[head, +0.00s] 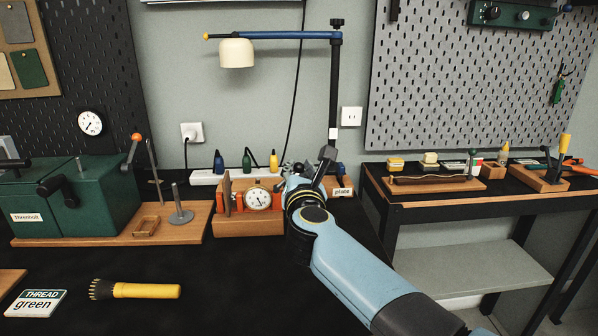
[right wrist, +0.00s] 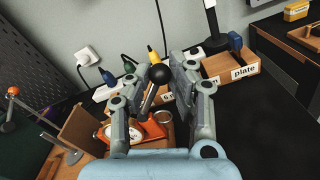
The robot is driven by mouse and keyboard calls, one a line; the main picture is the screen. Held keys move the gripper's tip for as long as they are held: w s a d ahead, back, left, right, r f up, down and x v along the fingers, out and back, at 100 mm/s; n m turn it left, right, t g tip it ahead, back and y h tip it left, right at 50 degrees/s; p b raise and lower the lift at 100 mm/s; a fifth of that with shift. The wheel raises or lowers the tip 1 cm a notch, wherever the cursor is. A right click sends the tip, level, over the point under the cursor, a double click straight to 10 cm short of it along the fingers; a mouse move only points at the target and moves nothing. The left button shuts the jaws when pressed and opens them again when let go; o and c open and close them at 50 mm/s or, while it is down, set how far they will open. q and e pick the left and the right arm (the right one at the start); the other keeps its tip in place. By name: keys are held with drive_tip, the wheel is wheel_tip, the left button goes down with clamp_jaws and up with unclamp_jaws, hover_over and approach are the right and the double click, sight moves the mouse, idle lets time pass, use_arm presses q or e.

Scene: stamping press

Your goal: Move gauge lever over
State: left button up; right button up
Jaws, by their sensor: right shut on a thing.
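The gauge (head: 258,198) has a white dial and an orange body and stands on a wooden block (head: 235,226). It also shows in the right wrist view (right wrist: 148,130), its dial partly behind a finger. The gauge lever (right wrist: 160,74) is a metal rod with a black ball knob. My right gripper (right wrist: 158,78) is shut on the lever, with a finger on each side near the knob. In the head view my right gripper (head: 298,170) is to the right of the dial, largely hidden by my blue wrist. My left gripper is out of view.
A wooden box labelled plate (right wrist: 232,66) stands to the right of the gauge. A green machine (head: 90,200) is at the left.

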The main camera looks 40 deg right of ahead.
drive_tip(key=shift+w+a+r, duration=0.4)
drive_tip(key=shift+a+r, duration=0.25)
drive_tip(key=shift+a, duration=0.15)
drive_tip(key=shift+w+a+r, duration=0.3)
drive_tip(key=shift+w+a, duration=0.2)
drive_tip(key=shift+a, duration=0.3)
drive_tip(key=shift+o, duration=0.2)
drive_tip(key=shift+w+a, duration=0.3)
drive_tip(key=shift+a, duration=0.25)
drive_tip(key=o, duration=0.9)
drive_tip(key=shift+w+a, duration=0.1)
drive_tip(key=shift+a, duration=0.05)
drive_tip(key=shift+o, duration=0.2)
